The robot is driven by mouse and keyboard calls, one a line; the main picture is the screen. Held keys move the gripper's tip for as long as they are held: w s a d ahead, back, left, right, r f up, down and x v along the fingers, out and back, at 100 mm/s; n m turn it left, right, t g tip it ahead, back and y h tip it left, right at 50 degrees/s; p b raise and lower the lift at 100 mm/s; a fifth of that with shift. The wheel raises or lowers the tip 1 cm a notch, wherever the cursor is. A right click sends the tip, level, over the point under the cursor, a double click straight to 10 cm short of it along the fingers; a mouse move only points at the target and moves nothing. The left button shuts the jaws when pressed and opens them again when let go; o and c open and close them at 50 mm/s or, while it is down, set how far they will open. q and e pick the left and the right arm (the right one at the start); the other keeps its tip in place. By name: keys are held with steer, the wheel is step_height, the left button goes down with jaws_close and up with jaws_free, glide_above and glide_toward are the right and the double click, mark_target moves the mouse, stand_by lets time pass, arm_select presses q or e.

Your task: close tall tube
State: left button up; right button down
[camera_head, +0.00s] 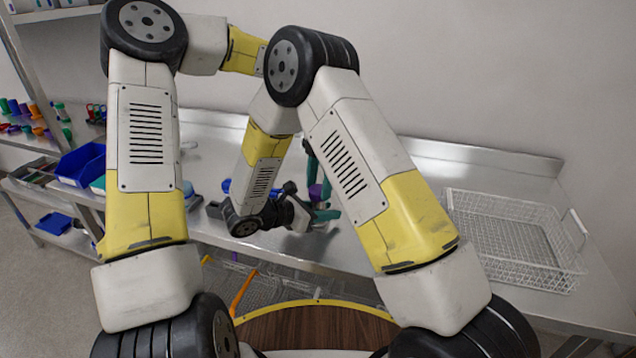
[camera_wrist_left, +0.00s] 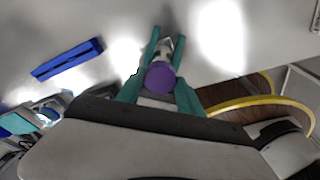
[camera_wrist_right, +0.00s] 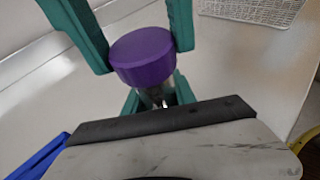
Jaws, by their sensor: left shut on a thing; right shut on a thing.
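The purple cap (camera_wrist_right: 143,55) shows large in the right wrist view. It also shows in the left wrist view (camera_wrist_left: 160,77) and as a small patch in the head view (camera_head: 316,191). My left gripper (camera_wrist_right: 146,60) has its teal fingers shut on the cap's sides, coming from above. The tall tube (camera_wrist_right: 155,97) is below the cap, clear and mostly hidden. My right gripper (camera_wrist_right: 160,103) has its teal fingers shut on the tube. Cap and tube look lined up. I cannot tell whether they touch or how far the cap is on.
A white wire basket (camera_head: 515,240) stands on the right of the metal table. A blue object (camera_wrist_left: 68,60) lies near the grippers. A blue bin (camera_head: 82,164) and several coloured caps are at the left. Table is clear between grippers and basket. My arms block much of the head view.

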arm_select(q)
steer(key=shift+s+d+f+m, duration=0.2)
steer(key=shift+s+f+m, duration=0.3)
steer(key=shift+m, duration=0.6)
steer(key=shift+w+a+r+m, duration=0.2)
steer(key=shift+w+r+m, duration=0.25)
steer(key=shift+r, duration=0.15)
steer(key=o, duration=1.3)
steer(key=shift+w+r, duration=0.1)
steer(key=shift+r, duration=2.15)
steer(key=shift+c, duration=0.6)
steer(key=shift+n, duration=0.25)
